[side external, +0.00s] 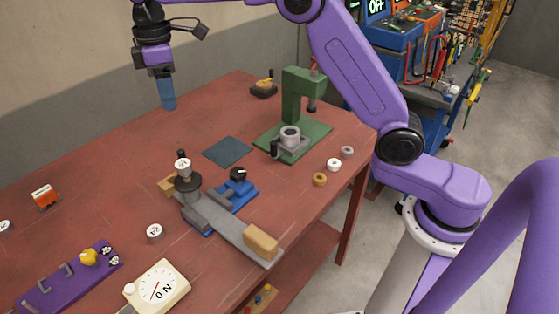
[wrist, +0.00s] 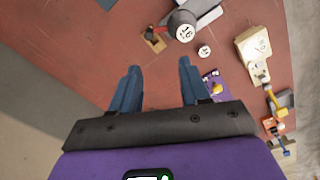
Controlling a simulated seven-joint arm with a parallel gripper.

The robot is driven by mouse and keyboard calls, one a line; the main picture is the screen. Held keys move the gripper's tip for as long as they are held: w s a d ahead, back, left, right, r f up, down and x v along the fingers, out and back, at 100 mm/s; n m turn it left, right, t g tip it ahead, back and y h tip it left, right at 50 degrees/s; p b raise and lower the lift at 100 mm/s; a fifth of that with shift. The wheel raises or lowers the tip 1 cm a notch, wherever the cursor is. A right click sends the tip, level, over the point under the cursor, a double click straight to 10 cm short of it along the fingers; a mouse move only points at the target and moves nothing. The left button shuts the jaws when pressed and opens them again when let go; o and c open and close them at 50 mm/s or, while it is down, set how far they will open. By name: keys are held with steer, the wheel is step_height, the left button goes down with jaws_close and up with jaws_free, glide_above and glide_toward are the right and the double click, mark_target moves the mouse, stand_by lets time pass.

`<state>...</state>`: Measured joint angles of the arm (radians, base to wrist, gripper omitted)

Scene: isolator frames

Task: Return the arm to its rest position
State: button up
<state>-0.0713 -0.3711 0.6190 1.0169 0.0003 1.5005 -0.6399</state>
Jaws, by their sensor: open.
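My purple arm rises from its base at the right of the side external view and reaches across to the upper left. My gripper (side external: 167,95) hangs high above the red table (side external: 110,150), pointing down, with its blue fingers well clear of the surface. In the wrist view my gripper (wrist: 158,85) shows two blue fingers spread apart, with nothing between them but the table below. The gripper is open and empty.
A grey bar fixture with stacked weights (side external: 185,182) stands mid-table. A green press (side external: 292,110) stands behind it. A dial scale (side external: 158,287) and purple plate (side external: 65,280) lie in front. A blue cart (side external: 400,60) stands beyond the table.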

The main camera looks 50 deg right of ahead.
steer(key=s+d+f, duration=0.1)
steer(key=s+d, duration=0.1)
steer(key=s, duration=0.8)
steer(key=s+d+f, duration=0.1)
steer(key=s+d, duration=0.1)
steer(key=s, duration=0.9)
steer(key=s+d+f, duration=0.3)
steer(key=s+d, duration=0.2)
steer(key=s, duration=0.4)
steer(key=s+d+f, duration=0.3)
steer(key=s+d, duration=0.3)
steer(key=s, duration=0.2)
steer(key=shift+s+d, duration=0.2)
steer(key=shift+s, duration=0.2)
